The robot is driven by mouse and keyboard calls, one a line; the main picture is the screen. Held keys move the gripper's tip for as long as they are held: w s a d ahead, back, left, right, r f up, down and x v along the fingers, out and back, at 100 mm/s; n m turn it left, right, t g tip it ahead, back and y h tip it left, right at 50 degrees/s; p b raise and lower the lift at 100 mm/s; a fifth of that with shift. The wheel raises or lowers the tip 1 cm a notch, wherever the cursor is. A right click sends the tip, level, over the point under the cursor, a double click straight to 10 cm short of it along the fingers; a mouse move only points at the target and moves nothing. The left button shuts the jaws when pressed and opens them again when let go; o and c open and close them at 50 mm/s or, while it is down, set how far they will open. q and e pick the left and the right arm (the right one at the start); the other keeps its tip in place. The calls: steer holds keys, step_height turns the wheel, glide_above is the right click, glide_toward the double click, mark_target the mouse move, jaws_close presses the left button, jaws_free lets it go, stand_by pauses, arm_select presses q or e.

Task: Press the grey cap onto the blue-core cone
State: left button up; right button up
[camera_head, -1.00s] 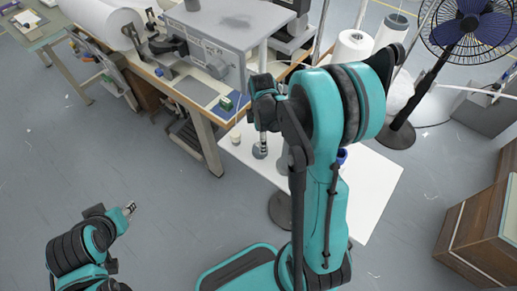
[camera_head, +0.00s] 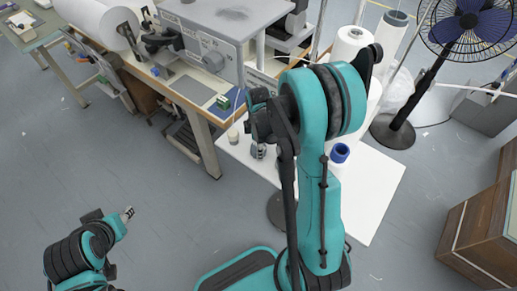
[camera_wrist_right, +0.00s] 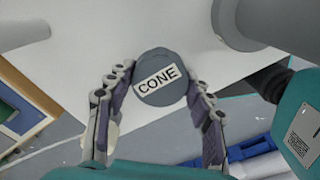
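The grey cap (camera_wrist_right: 158,78), a round disc labelled CONE, lies between the fingers of my right gripper (camera_wrist_right: 162,80) in the right wrist view. The fingertips flank it closely; I cannot tell if they press on it. In the head view my right gripper (camera_head: 258,150) is low over the left part of the white table. The blue-core cone (camera_head: 340,152) shows as a blue top on that table, right of my right gripper and just beside my arm. My left gripper (camera_head: 128,213) is away over the floor at lower left, too small to tell open from shut.
The white table (camera_head: 372,190) is clear toward its front right. A small cream spool (camera_head: 233,135) stands near its left edge. Tall white cones (camera_head: 391,38) stand behind. The machine bench (camera_head: 205,130) is at left, and a fan (camera_head: 465,30) stands at back right.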

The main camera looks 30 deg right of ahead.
step_height(320, 180, up, 10)
steer(key=p, duration=0.4)
steer(key=o, duration=0.4)
steer(key=c, duration=0.4)
steer(key=shift+c, duration=0.2)
